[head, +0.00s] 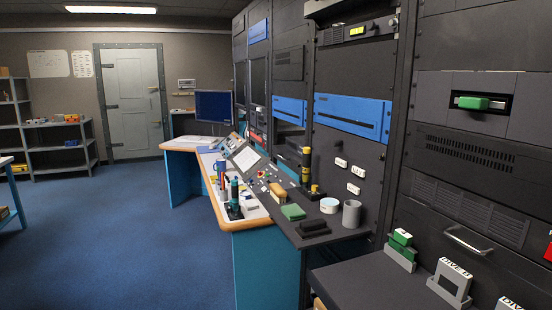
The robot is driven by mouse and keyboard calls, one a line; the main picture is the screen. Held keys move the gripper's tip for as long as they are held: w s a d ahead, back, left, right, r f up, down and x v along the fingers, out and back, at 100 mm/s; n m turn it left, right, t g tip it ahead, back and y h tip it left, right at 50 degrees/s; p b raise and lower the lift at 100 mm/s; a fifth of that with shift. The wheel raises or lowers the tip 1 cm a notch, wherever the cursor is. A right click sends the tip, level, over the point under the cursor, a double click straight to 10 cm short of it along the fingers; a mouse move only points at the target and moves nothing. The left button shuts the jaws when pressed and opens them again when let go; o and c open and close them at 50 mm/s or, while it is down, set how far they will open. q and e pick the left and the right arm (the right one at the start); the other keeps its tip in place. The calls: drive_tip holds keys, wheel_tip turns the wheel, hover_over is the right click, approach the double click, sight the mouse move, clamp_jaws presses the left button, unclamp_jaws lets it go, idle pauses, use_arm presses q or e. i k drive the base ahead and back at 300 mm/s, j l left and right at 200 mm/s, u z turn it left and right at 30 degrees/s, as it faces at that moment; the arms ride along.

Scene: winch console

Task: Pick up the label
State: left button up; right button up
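Several things could be the label, and I cannot tell which one is meant. A grey-white frame-like piece marked "DIVE B" (453,285) stands upright on the dark shelf at the lower right. A second lettered piece (508,304) is cut off by the bottom edge. Neither of my grippers is in view.
The dark shelf (360,284) also holds a green block in a grey holder (401,249). A metal handle (467,241) juts from the rack behind. The console desk (222,215) carries a grey cup (351,213), a white round tub (329,205) and bottles. Blue floor (110,240) lies open at left.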

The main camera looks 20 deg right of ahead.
sight(340, 162)
drive_tip(key=i+j+z, duration=0.1)
drive_tip(key=i, duration=0.35)
drive_tip(key=i+j+z, duration=0.1)
drive_tip(key=i, duration=0.3)
drive_tip(key=i+j+z, duration=0.1)
drive_tip(key=i, duration=0.35)
drive_tip(key=i+j+z, duration=0.1)
drive_tip(key=i+j, duration=0.2)
drive_tip(key=i, duration=0.1)
